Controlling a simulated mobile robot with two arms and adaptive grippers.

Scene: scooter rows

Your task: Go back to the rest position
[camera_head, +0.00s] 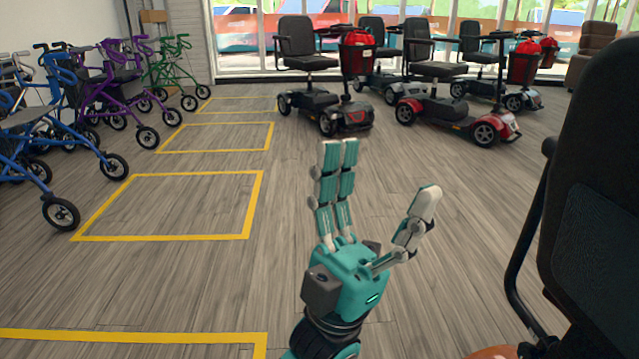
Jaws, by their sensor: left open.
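My left gripper (382,168), teal and grey, is raised in the lower middle of the head view. Two fingers point up side by side and a third finger stands apart to the right. It is open and holds nothing. Grey wood-look floor shows behind it, and it appears apart from everything around it. My right gripper is not in view.
A black scooter seat (600,190) fills the right edge close by. Several mobility scooters (455,115) stand farther back before the windows. Blue, purple and green rollators (70,125) line the left side. Yellow floor rectangles (170,238) are empty; the middle floor is clear.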

